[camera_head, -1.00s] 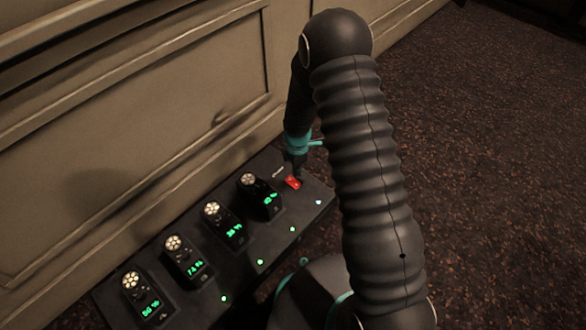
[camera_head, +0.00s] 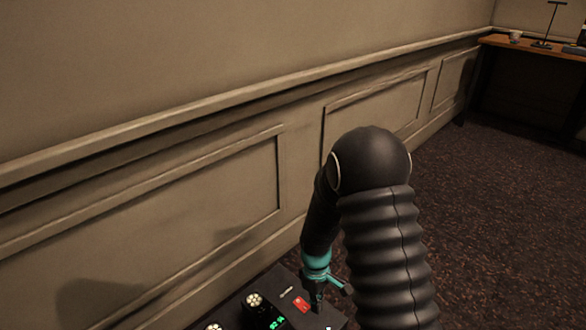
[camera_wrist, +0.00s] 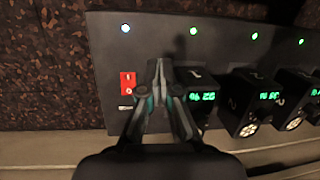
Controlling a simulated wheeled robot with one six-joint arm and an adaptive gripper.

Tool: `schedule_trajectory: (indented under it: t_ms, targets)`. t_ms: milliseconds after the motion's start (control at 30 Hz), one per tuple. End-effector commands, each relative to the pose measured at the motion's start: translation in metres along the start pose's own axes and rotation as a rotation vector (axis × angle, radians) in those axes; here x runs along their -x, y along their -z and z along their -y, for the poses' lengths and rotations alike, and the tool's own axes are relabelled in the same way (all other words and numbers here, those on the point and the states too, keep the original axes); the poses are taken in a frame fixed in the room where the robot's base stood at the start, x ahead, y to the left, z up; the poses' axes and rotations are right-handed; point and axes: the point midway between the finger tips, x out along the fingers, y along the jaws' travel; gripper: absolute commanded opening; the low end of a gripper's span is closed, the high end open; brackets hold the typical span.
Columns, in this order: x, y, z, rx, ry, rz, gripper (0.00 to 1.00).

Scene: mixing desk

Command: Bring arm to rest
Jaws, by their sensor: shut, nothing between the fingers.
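My gripper (camera_head: 317,302) hangs at the end of my bent arm, over the dark mixing desk (camera_head: 283,278). In the wrist view my gripper (camera_wrist: 160,68) is shut and empty, its fingertips together over the desk. The fingertips are just beside the red switch (camera_wrist: 128,83), between it and the nearest dial unit (camera_wrist: 190,82). The red switch also shows in the head view (camera_head: 302,305), to the left of the fingers. I cannot tell whether the fingertips touch the desk.
Several units with green displays line the desk, with small lights (camera_wrist: 194,31) along one edge. A panelled wall (camera_head: 150,215) runs close behind it. Dark carpet (camera_head: 490,220) lies open to the right. A wooden table (camera_head: 510,44) with a white cup (camera_head: 516,36) stands far back right.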

Motion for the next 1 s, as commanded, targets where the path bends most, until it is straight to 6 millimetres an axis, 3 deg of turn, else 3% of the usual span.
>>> schedule_trajectory:
  t_ms: [100, 500, 1000]
  targets:
    - [0.04, -0.019, 0.01, -0.142, -0.007, -0.014, 0.0]
    - [0.148, -0.085, 0.044, -0.52, -0.039, -0.1, 0.0]
    - [0.244, -0.166, 0.093, -0.792, -0.1, -0.294, 0.0]
